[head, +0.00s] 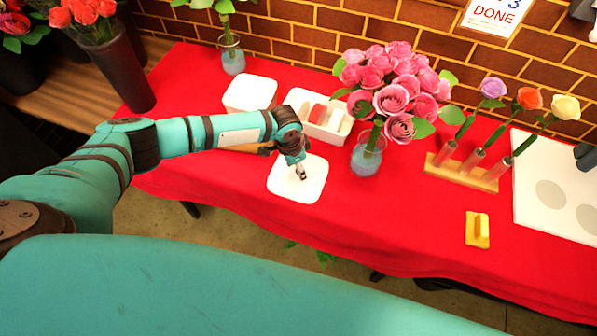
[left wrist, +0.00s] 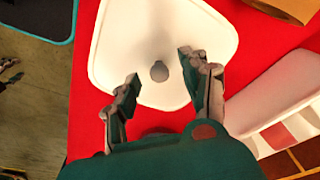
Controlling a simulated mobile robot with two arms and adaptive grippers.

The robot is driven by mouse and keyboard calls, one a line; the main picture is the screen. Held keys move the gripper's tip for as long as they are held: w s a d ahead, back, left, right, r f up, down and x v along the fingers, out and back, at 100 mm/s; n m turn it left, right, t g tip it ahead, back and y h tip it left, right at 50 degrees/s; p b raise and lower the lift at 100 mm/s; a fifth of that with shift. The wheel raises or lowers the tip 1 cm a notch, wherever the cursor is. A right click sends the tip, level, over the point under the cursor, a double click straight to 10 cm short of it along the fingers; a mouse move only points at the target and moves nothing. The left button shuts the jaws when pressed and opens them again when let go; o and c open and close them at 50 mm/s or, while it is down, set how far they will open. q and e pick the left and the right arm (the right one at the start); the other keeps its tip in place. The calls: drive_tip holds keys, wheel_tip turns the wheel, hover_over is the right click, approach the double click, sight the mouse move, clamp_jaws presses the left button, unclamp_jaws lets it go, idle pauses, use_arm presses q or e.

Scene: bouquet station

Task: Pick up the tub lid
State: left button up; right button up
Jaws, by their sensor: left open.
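The tub lid (head: 285,187) is a white, rounded square lying flat near the table's front edge. In the left wrist view the lid (left wrist: 125,40) has a small grey knob (left wrist: 159,71) at its middle. My left gripper (head: 301,173) is over the lid, pointing down. In the left wrist view its open fingers (left wrist: 159,68) appear on either side of the knob, with nothing held; contact cannot be told. An open white tub (head: 340,131) with red and pale items inside stands behind the lid. My right gripper is not seen.
A white box (head: 249,93) stands behind my left arm. A glass vase (head: 366,158) of pink roses stands right of the lid. Further right are a wooden flower rack (head: 462,176), a yellow block (head: 477,229) and a white board (head: 540,205). Red cloth (head: 400,220) is clear at front.

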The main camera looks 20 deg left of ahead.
use_arm(q)
drive_tip(key=shift+f, duration=0.4)
drive_tip(key=shift+c, duration=0.4)
clamp_jaws()
drive_tip(key=shift+r, duration=0.2)
